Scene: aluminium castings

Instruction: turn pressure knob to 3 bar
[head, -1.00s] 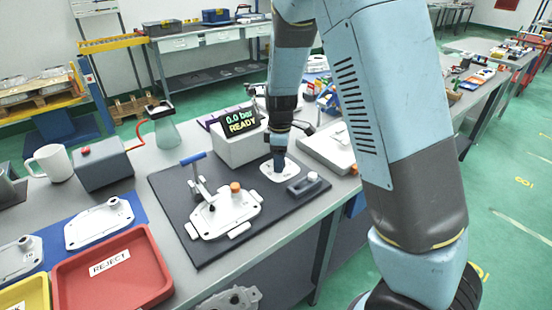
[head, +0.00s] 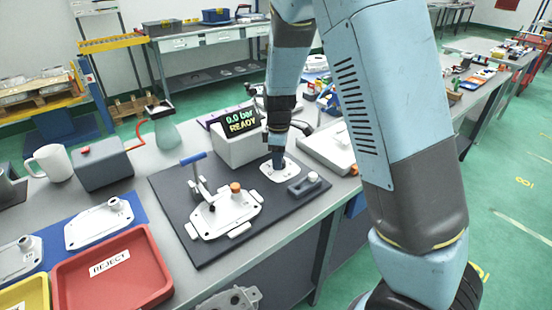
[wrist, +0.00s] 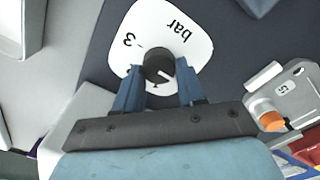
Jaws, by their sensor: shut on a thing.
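The pressure knob (wrist: 159,66) is a small dark round knob with a white pointer line, on a white dial plate (wrist: 150,30) marked "3" and "bar". In the wrist view the pointer points to the lower right, and the "3" lies to the knob's upper left. My gripper (wrist: 160,78) is shut on the knob, one blue finger on each side.
The dial sits on a dark board (head: 200,252) with a clamped white casting (head: 228,213) and a grey-handled block (head: 309,184). A grey box (head: 330,148) is close right. A red REJECT tray (head: 150,290) is front left.

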